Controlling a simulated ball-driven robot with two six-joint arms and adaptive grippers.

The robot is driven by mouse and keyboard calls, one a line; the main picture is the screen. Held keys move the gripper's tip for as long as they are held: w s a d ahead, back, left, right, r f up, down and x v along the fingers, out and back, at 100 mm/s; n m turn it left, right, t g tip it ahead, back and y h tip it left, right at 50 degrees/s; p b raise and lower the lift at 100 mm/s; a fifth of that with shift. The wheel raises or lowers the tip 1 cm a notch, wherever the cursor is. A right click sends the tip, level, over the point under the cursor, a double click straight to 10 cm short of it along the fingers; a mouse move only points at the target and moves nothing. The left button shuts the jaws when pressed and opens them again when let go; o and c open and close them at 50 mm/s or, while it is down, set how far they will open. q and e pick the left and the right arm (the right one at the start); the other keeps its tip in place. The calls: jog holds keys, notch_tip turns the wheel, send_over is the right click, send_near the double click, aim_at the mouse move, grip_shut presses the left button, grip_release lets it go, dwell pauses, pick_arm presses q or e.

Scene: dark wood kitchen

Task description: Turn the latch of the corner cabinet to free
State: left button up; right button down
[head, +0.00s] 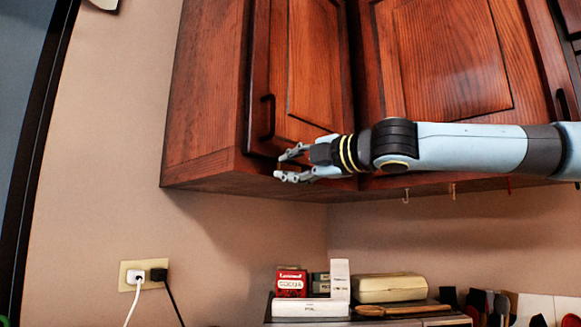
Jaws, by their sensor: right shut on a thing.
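The corner cabinet (304,75) is dark red-brown wood and hangs on the wall at the top middle. Its narrow door has a black bar handle (267,117) at its left edge. My right gripper (281,165) reaches in from the right, fingers pointing left, at the lower left corner of this door, just below the handle. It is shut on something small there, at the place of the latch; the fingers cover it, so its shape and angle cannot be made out. My left gripper is not in view.
A wider cabinet door (445,60) with a black handle (564,104) adjoins on the right. Small hooks (406,196) hang below. Boxes (291,283) and a cream container (388,288) stand on the counter. A wall socket (143,275) is at the lower left. The wall below the cabinet is clear.

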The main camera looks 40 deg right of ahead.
aim_at(280, 123)
jog(key=c, duration=1.3)
grip_release()
jog(key=shift+o, duration=0.2)
jog(key=shift+d+r, duration=0.1)
jog(key=shift+r, duration=0.5)
notch_tip(280, 123, up, 9)
jog(key=shift+f, duration=0.1)
